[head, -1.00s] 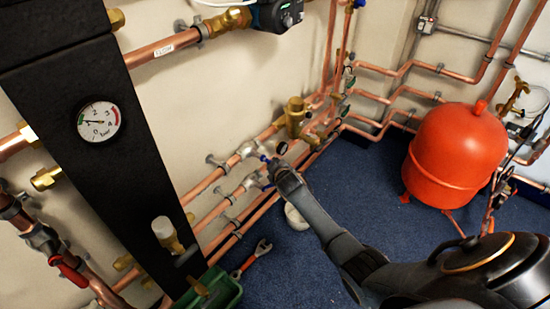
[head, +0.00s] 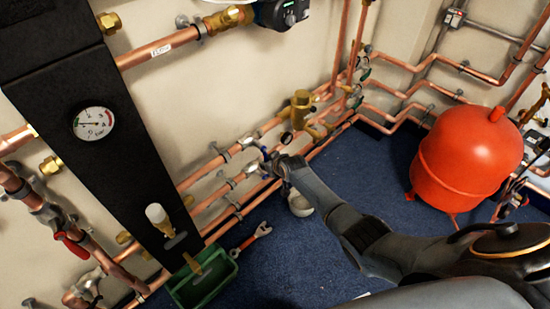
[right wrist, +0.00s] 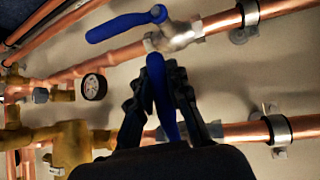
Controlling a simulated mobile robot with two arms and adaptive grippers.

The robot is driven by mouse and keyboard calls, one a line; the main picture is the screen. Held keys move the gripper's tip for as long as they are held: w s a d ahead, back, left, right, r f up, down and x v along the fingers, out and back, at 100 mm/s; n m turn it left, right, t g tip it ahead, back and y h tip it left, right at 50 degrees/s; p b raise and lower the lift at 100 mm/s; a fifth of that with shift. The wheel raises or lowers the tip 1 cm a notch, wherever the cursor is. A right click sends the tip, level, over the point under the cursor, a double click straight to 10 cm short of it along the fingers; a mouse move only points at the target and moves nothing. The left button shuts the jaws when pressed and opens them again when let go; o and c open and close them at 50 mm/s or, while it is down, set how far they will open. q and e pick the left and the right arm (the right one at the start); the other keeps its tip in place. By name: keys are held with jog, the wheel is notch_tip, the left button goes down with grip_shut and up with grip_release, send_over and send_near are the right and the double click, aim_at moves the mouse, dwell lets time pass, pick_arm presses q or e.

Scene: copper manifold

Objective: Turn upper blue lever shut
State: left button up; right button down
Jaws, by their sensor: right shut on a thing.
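The upper blue lever (right wrist: 160,85) is between the fingers of my right gripper (right wrist: 162,95) in the right wrist view. My gripper is shut on it, and the lever lies roughly across the copper pipe behind it; its valve body is mostly hidden by my fingers. A second blue lever (right wrist: 125,25) on a silver valve (right wrist: 175,38) lies roughly along its own pipe, clear of the fingers. In the head view my right gripper (head: 277,165) is at the valves on the wall pipes, and a little blue (head: 264,153) shows beside it. My left gripper is not in view.
A small round gauge (right wrist: 94,86) and brass fittings (right wrist: 72,145) sit near the gripper. A red tank (head: 465,155) stands on the blue carpet at right. A wrench (head: 252,238) and green bin (head: 205,287) are below the pipes. A black panel (head: 85,75) is at left.

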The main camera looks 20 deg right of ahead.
jog(key=shift+s+a+m+y, duration=0.15)
jog(key=shift+a+m+y, duration=0.15)
jog(key=shift+a+y, duration=0.2)
jog(key=shift+f+g, duration=0.1)
jog(key=shift+g, duration=0.2)
jog(key=c, duration=1.3)
grip_release()
jog(key=shift+a, duration=0.15)
jog(key=v, duration=1.2)
